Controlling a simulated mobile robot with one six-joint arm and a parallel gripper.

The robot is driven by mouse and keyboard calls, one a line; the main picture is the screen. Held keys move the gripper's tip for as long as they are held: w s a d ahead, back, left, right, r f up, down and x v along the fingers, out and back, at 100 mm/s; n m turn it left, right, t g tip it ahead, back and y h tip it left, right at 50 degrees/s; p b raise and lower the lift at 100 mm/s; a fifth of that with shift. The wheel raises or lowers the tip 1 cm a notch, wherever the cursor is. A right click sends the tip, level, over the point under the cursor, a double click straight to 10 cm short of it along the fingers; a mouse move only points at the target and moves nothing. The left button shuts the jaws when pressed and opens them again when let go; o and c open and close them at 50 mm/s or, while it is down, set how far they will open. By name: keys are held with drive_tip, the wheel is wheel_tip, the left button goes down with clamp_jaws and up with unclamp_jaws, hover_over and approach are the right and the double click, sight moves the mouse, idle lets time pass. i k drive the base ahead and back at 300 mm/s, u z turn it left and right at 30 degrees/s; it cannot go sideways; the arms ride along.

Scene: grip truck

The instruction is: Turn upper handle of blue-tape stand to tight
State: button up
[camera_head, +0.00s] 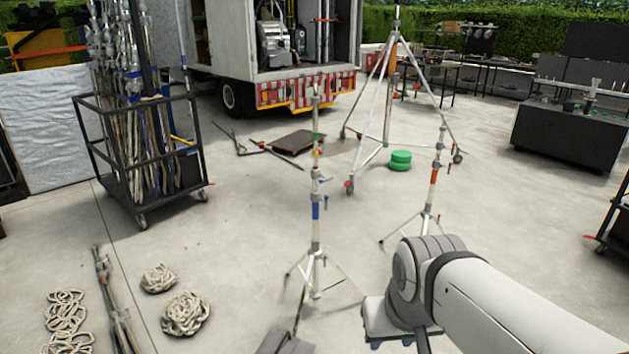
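The blue-tape stand (316,235) stands upright on its splayed legs near the middle of the view. It is a slim silver stand with a blue tape band (316,210) on its column. Small side handles show on the column: an upper one (325,181) above the tape and a lower one (326,203) beside it. They are too small to tell how tight they are. My arm (450,280) reaches in from the lower right and bends down, to the right of the stand. I see no gripper fingers, and nothing of mine touches the upper handle.
A wheeled pole cart (142,215) is at left. Coiled ropes (186,313) lie at lower left. A dark object (285,342) is at the bottom edge. Open concrete lies between.

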sight(324, 179)
drive_tip(key=u, duration=0.45)
drive_tip(key=i, duration=1.8)
drive_tip(key=z, duration=0.35)
